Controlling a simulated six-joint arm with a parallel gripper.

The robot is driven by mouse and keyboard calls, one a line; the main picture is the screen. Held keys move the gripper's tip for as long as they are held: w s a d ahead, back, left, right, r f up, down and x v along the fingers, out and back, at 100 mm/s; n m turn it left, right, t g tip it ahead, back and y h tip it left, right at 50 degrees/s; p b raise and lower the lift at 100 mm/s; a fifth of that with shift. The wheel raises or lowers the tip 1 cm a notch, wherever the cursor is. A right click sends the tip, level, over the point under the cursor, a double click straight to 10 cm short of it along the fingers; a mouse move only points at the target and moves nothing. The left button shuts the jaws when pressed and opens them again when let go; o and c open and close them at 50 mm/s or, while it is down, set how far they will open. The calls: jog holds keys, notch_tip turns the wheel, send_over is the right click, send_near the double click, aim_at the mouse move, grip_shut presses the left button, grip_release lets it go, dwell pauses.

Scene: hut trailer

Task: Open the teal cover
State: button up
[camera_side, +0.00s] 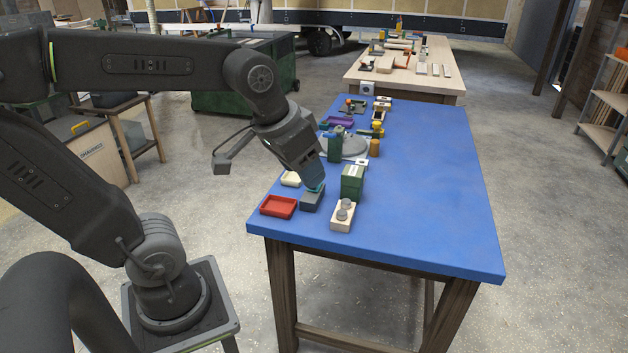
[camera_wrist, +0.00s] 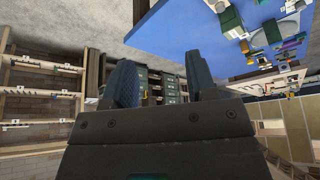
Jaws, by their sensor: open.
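A small dark grey box (camera_side: 311,202) stands near the front left edge of the blue table in the side view. A teal patch (camera_side: 317,187) shows at its top, right under my gripper; it looks like the teal cover, mostly hidden by the gripper. My gripper (camera_side: 313,181) points down at the box from above; I cannot tell whether it touches. In the wrist view my gripper (camera_wrist: 160,78) has its two fingers wide apart, with nothing visible between them. The box and cover cannot be made out in the wrist view.
On the blue table (camera_side: 430,190), a red tray (camera_side: 279,207) is left of the box. A green box (camera_side: 352,183) and a pale block with grey knobs (camera_side: 343,215) stand close on its right. A round grey plate (camera_side: 353,146) lies behind. The table's right half is clear.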

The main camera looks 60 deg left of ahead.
jog(key=w+a+f+n+g, duration=0.2)
jog(key=w+a+f+n, duration=0.1)
jog(key=w+a, duration=0.7)
jog(key=w+a+f+n+g, duration=0.25)
jog(key=w+a, duration=0.45)
jog(key=a, duration=0.5)
jog(key=w+a+f+n, duration=0.2)
jog(key=a+f, duration=0.6)
jog(key=a, duration=0.1)
jog(key=shift+h, duration=0.3)
notch_tip(320, 180, down, 12)
jog(key=shift+s+a+f, duration=0.15)
jog(key=shift+f, duration=0.1)
jog(key=shift+c, duration=0.3)
grip_shut()
